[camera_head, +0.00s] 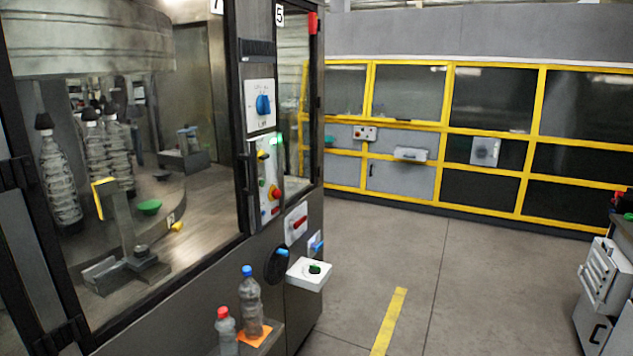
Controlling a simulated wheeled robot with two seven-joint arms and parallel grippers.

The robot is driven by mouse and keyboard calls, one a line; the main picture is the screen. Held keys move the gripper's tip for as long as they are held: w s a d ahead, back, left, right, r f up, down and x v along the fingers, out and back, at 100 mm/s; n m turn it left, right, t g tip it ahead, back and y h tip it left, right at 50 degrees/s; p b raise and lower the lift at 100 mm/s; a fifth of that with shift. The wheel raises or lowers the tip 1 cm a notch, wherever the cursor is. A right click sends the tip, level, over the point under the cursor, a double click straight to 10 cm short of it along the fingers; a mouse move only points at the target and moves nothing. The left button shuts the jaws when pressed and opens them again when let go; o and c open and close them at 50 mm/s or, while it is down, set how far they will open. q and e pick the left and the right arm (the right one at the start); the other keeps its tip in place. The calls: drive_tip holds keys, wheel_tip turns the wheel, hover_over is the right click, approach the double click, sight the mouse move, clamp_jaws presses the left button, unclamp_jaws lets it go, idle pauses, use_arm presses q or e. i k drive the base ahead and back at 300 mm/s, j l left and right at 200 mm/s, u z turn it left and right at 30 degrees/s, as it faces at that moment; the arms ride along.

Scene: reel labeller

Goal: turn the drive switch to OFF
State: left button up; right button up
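I cannot tell which control is the drive switch, as the labels are too small to read. A blue rotary knob (263,105) sits on a white plate high on the machine's dark post. Below it, a grey control panel (266,172) carries a red knob on a yellow base (273,192) and several small buttons. Neither of my grippers is in view.
Bottles (60,175) stand behind the machine's glass at left. Two bottles with blue (250,305) and red (226,330) caps stand on a front ledge. Open grey floor (450,270) with a yellow stripe lies right, a grey cabinet (603,295) at the far right, yellow-framed panels behind.

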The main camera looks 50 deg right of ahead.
sight(262, 156)
drive_tip(key=z, duration=1.35)
